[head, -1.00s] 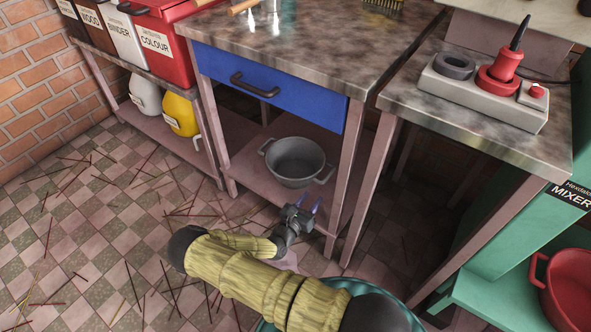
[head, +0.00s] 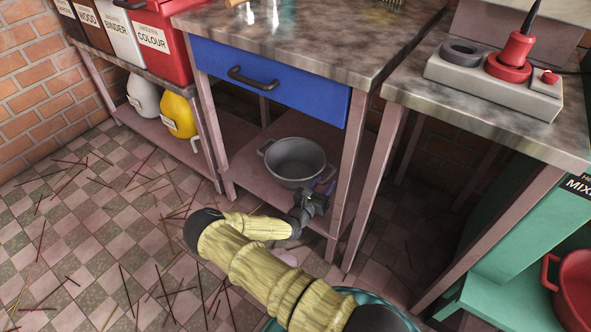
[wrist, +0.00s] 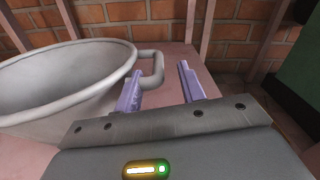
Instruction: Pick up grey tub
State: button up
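The grey tub (head: 294,160) is a round, open, empty bowl with two side handles. It stands upright on the low pink shelf (head: 247,171) under the blue drawer. My gripper (head: 326,187) is at the tub's right side, near its right handle. In the wrist view the tub (wrist: 60,85) fills the left side, and its handle (wrist: 154,68) points toward the space between my two purple fingers.
The table's pink legs (head: 346,178) stand close to the right of my gripper. The blue drawer (head: 262,84) and tabletop are above. A yellow jug (head: 178,115) and a white jug stand on the left shelf. Incense sticks litter the tiled floor. A red tub (head: 577,285) is at right.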

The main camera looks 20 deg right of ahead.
aim_at(328, 177)
jog(key=shift+w+d+f+b, duration=0.2)
jog(key=shift+w+d+b, duration=0.35)
jog(key=shift+d+b, duration=0.05)
jog(key=shift+w+d+f+b, duration=0.2)
jog(key=shift+w+d+b, duration=0.3)
jog(key=shift+d+b, duration=0.05)
jog(key=shift+w+d+r, duration=0.15)
jog(key=shift+w+d, duration=0.15)
jog(key=shift+r, duration=0.1)
grip_shut()
